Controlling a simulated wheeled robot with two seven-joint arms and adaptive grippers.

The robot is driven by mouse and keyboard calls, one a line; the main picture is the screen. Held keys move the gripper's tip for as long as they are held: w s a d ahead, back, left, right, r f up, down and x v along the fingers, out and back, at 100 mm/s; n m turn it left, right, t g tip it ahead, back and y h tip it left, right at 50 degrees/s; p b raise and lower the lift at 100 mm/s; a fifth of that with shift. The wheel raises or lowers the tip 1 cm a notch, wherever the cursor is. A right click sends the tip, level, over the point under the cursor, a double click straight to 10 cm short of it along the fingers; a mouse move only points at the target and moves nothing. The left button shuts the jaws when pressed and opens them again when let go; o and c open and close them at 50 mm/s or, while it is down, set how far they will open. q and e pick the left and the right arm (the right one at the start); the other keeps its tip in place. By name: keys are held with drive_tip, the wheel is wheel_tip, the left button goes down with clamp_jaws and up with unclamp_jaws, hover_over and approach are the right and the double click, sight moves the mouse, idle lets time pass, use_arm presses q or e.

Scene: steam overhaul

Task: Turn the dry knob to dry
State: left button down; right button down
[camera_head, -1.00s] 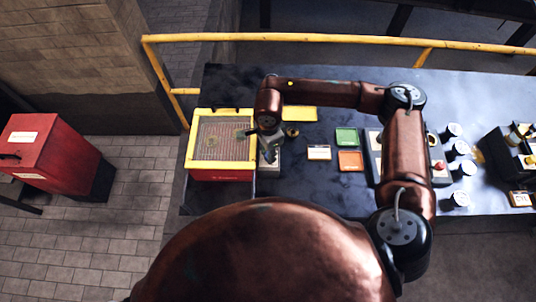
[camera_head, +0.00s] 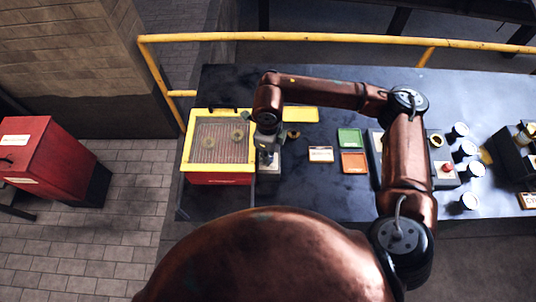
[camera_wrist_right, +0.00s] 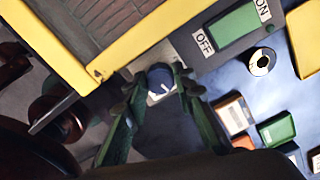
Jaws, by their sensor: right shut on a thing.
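The dry knob (camera_wrist_right: 160,76) is a small dark round knob with a pale mark, on a light panel beside the yellow-framed box. My right gripper (camera_wrist_right: 158,84) has its green fingers on either side of the knob and is shut on it. In the head view the right gripper (camera_head: 267,154) points down at the right edge of the box (camera_head: 187,160), and the arm hides the knob there. The knob's setting and any "dry" label cannot be read. My left gripper is not in view.
A green rocker switch (camera_wrist_right: 235,23) marked ON and OFF is near the knob. The box has a mesh top with two round pieces. Green (camera_head: 349,138) and orange (camera_head: 353,162) trays lie to the right on the dark table. A yellow rail (camera_head: 330,38) runs behind.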

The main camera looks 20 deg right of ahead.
drive_tip(key=shift+m, duration=0.6)
drive_tip(key=c, duration=1.9)
unclamp_jaws()
drive_tip(key=shift+r, duration=0.1)
wheel_tip(320, 180, up, 12)
drive_tip(key=shift+f, duration=0.1)
